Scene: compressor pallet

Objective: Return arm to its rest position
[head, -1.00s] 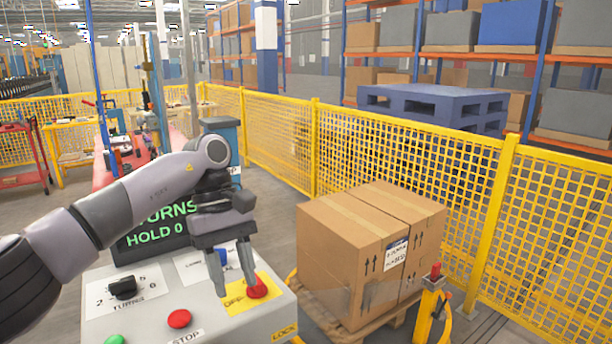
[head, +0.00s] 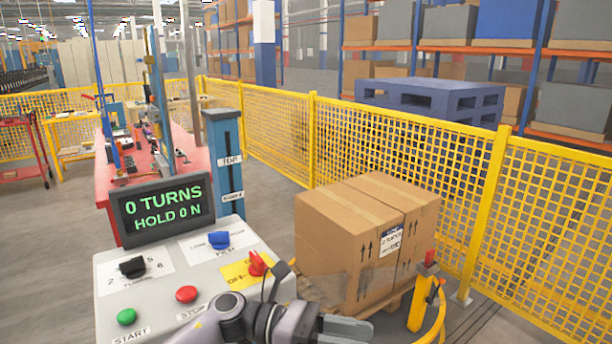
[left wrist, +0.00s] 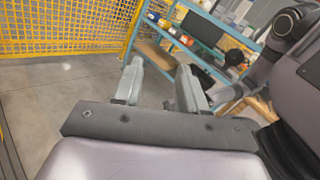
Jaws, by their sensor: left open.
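My left arm reaches in at the bottom of the head view, folded low in front of the control panel (head: 108,272). My left gripper (head: 352,328) points right there, partly cut off by the lower edge. In the left wrist view its two fingers (left wrist: 160,84) stand apart with nothing between them. The gripper is clear of the red knob (head: 257,264) on the panel's yellow plate. My right gripper is in no view.
The display (head: 163,209) reads "0 TURNS, HOLD 0 N". A carton (head: 340,235) stands on a wooden pallet right of the panel, near a yellow post (head: 420,305). Yellow mesh fence (head: 400,150) runs behind. The wrist view shows a blue shelf rack (left wrist: 215,25) and open floor.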

